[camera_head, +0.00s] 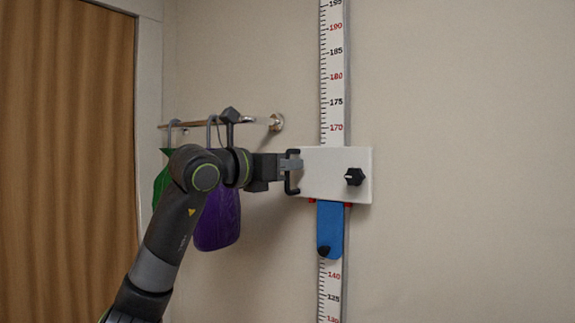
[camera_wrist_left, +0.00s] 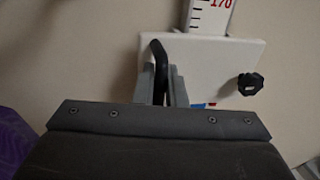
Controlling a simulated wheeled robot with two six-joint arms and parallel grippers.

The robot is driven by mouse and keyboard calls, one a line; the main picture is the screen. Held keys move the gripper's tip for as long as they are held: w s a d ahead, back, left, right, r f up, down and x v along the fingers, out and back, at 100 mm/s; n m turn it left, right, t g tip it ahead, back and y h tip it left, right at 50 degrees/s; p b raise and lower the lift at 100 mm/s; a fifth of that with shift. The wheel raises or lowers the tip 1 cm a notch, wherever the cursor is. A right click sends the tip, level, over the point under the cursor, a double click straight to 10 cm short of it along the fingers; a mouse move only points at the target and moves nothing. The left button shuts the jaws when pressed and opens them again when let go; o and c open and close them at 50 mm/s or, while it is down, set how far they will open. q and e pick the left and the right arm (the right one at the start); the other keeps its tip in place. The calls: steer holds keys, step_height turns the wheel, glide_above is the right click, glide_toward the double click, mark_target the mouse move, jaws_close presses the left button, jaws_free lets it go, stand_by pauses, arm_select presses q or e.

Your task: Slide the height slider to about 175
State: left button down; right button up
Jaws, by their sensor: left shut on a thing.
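The height slider (camera_head: 322,178) is a white plate across the vertical ruler (camera_head: 331,60). Its top edge lies a little below the 170 mark. A black knob (camera_head: 355,177) sits on its right half. A black handle (camera_head: 292,187) stands at its left edge. My left gripper (camera_head: 291,164) is shut on this handle. In the left wrist view the handle (camera_wrist_left: 158,62) stands between the two grey fingers (camera_wrist_left: 166,88), with the white plate (camera_wrist_left: 215,68) behind. A blue piece (camera_head: 330,226) hangs below the plate, over the ruler. My right gripper is not in view.
A wall rail (camera_head: 257,120) with hooks is left of the slider, behind my left arm. A purple item (camera_head: 218,216) and a green item (camera_head: 160,183) hang there. A brown curtain or door (camera_head: 65,160) is at far left. The ruler above the slider is clear.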

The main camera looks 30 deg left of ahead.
arm_select(q)
step_height(320, 180, up, 12)
steer(key=p, duration=0.6)
steer(key=shift+f, duration=0.2)
step_height(320, 180, up, 9)
steer(key=shift+f, duration=0.15)
steer(key=c, duration=1.6)
jaws_free()
steer(key=b+v, duration=0.7)
steer(key=v, duration=1)
steer(key=shift+s+a+f, duration=0.1)
steer(key=shift+s+a, duration=0.05)
steer(key=shift+s, duration=0.05)
